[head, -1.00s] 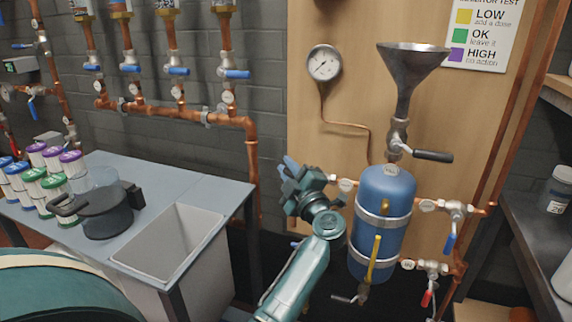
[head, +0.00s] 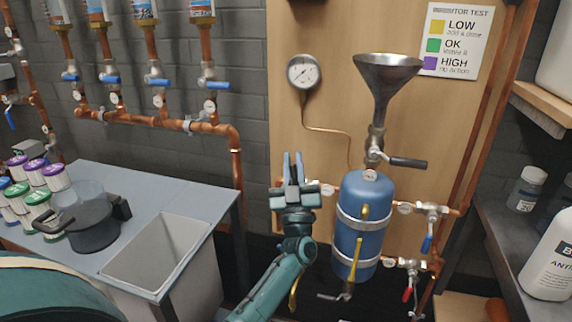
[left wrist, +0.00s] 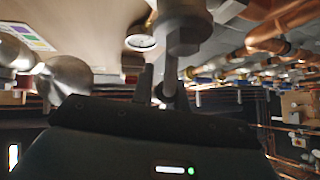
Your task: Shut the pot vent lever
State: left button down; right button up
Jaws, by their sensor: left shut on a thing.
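The blue pot (head: 360,200) hangs on the wooden board, with a metal funnel (head: 386,85) above it. A black-handled lever (head: 408,162) sticks out to the right below the funnel. A yellow lever (head: 355,258) slants down the pot's front. I cannot tell for certain which lever is the vent lever. My left gripper (head: 293,168) is left of the pot, fingers up, near the left pipe valve (head: 327,189). In the left wrist view, a metal stem (left wrist: 170,75) runs down from a valve body (left wrist: 185,38) at the fingers. The gripped part is mostly hidden. My right gripper is out of view.
Right of the pot are valves with a blue lever (head: 427,243) and a red lever (head: 407,293). A round gauge (head: 303,72) is on the board. A bench with a sink (head: 158,255) stands left. Shelves with bottles (head: 552,250) border the right.

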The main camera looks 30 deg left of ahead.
pick_arm(q)
jog(key=shift+w+d+r+m+t+h, duration=0.1)
jog(key=shift+d+m+t+h, duration=0.15)
jog(key=shift+m+t+h, duration=0.4)
jog(key=shift+w+d+m+t+h, duration=0.1)
jog(key=shift+d+m+t+h, duration=0.2)
jog(key=shift+m+h, duration=0.65)
jog(key=shift+d+r+m+t+h, duration=0.1)
jog(key=shift+d+m+t+h, duration=0.1)
jog(key=shift+m+t+h, duration=0.6)
jog(key=shift+m+g+y, duration=0.25)
jog(key=shift+m+y, duration=0.05)
jog(key=c, duration=1.4)
grip_release()
jog(key=shift+f, duration=0.1)
jog(key=b+v, duration=0.1)
jog(key=v, duration=1.2)
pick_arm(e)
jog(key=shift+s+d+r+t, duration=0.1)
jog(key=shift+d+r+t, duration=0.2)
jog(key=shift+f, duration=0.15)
